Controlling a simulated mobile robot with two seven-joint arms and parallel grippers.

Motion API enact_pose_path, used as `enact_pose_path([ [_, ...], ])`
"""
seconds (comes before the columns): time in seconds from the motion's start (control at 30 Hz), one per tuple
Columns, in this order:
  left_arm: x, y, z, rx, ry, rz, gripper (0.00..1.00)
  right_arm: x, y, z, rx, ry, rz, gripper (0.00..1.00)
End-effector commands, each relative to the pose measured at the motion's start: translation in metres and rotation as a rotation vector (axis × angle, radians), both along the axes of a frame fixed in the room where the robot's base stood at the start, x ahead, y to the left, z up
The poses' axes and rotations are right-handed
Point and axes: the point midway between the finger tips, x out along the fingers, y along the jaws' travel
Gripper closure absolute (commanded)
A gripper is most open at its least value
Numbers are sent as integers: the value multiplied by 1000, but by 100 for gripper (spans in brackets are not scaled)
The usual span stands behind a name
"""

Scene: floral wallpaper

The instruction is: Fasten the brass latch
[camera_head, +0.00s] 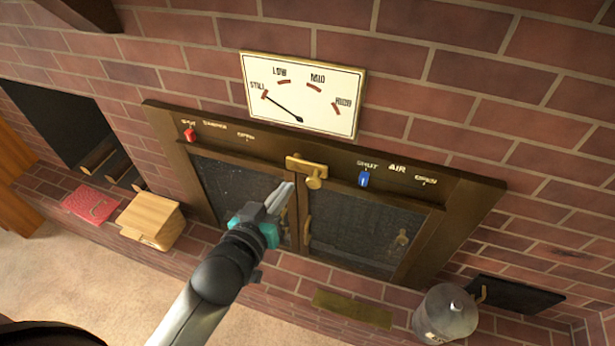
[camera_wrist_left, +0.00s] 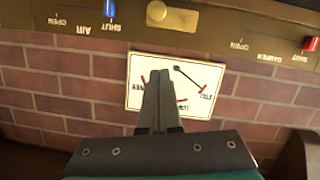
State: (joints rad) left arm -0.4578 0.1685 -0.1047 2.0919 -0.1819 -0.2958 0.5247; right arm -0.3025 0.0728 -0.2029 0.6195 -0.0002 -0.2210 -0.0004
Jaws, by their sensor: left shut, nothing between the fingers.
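The brass latch (camera_head: 306,170) is a bar with a round knob, on the frame above where the two dark mesh doors (camera_head: 355,222) meet. It also shows in the left wrist view (camera_wrist_left: 172,15) at the top edge. My left gripper (camera_head: 288,188) is shut and empty. In the head view its tips appear just below and left of the latch knob; I cannot tell whether they touch anything. In the left wrist view the closed fingers (camera_wrist_left: 160,80) overlap the gauge. The doors look shut, partly hidden by my gripper. My right gripper is not in view.
A gauge (camera_head: 325,92) on the brick wall points near STILL. A red damper slider (camera_head: 190,135) and blue air slider (camera_head: 363,179) sit on the frame at SHUT. A wooden box (camera_head: 152,219), a red mat (camera_head: 90,204) and a metal canister (camera_head: 444,316) stand on the brick ledge.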

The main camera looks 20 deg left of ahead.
Motion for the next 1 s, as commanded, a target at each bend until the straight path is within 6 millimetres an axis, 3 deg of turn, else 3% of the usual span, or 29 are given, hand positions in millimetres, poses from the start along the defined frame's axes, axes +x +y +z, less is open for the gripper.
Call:
enact_pose_path([
  [0.27, 21, -2, -4, 1, -2, -1, 100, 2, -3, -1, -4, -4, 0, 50],
  [0.8, 100, -9, -24, 1, -1, -1, 100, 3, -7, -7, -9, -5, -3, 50],
  [1.0, 97, -16, -55, -2, 2, 0, 100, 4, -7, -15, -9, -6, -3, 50],
])
